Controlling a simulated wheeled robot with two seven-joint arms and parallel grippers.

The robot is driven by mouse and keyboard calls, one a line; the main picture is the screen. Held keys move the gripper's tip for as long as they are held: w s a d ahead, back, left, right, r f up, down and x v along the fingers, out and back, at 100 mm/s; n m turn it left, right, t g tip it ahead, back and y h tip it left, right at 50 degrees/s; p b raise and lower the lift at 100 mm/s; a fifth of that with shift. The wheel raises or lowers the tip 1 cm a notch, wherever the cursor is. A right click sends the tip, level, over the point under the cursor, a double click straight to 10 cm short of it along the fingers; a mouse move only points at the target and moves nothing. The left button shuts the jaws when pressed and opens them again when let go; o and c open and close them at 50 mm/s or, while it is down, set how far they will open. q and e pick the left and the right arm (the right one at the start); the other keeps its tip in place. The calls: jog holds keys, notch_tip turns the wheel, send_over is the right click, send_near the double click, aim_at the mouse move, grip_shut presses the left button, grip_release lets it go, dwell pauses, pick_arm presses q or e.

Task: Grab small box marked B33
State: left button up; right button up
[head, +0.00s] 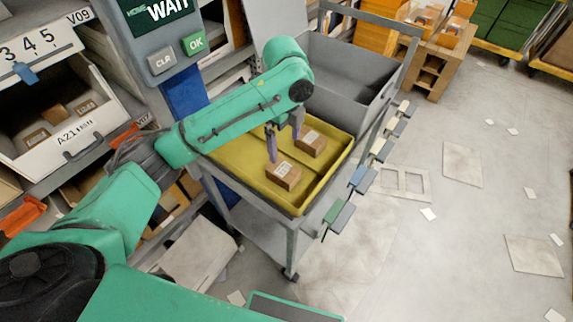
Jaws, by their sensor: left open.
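Two small brown cardboard boxes with white labels lie in the yellow tray on the grey cart. One box (284,176) is nearer the front; the other box (312,144) is behind it to the right. Their labels are too small to read, so I cannot tell which is B33. My left gripper (285,149) is open and points down over the tray (243,184), with its fingers apart near both boxes. I see nothing held in it. Its left finger appears just behind the front box; I cannot tell whether it touches. My right gripper is out of view.
A grey bin (345,82) stands behind the tray on the cart. Several small tags line the cart's right side. At left is a rack with a white bin (75,142) marked A21 and a WAIT display (160,25). The floor to the right is mostly open, with scattered papers.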

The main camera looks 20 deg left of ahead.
aim_at(283, 169)
pick_arm(q)
jog(key=f, duration=0.2)
jog(key=s+f, duration=0.1)
jog(key=f, duration=0.2)
jog(key=shift+f, duration=0.35)
notch_tip(283, 169, down, 6)
jog(key=shift+w+a+f+p, duration=0.1)
jog(key=shift+w+a+p, duration=0.05)
jog(key=shift+p, duration=0.15)
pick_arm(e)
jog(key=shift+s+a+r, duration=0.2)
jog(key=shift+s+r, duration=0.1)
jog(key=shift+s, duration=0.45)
pick_arm(q)
jog(key=c, duration=1.3)
